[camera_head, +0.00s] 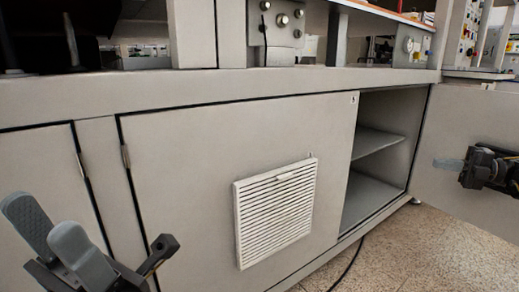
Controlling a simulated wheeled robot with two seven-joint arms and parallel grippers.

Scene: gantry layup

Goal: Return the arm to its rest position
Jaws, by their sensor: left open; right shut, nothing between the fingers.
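My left gripper (50,228) is at the lower left, in front of the grey cabinet (220,140). Its two grey fingers are apart and nothing is between them. My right gripper (452,164) is at the right edge, in front of the swung-open cabinet door (455,125). Its fingers are together with nothing held. Most of both arms is outside the picture.
A white louvred vent (276,210) sits on the closed middle door. The open compartment at the right has an empty shelf (375,142). A black cable (348,262) lies on the speckled floor (400,255), which is otherwise clear at the lower right.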

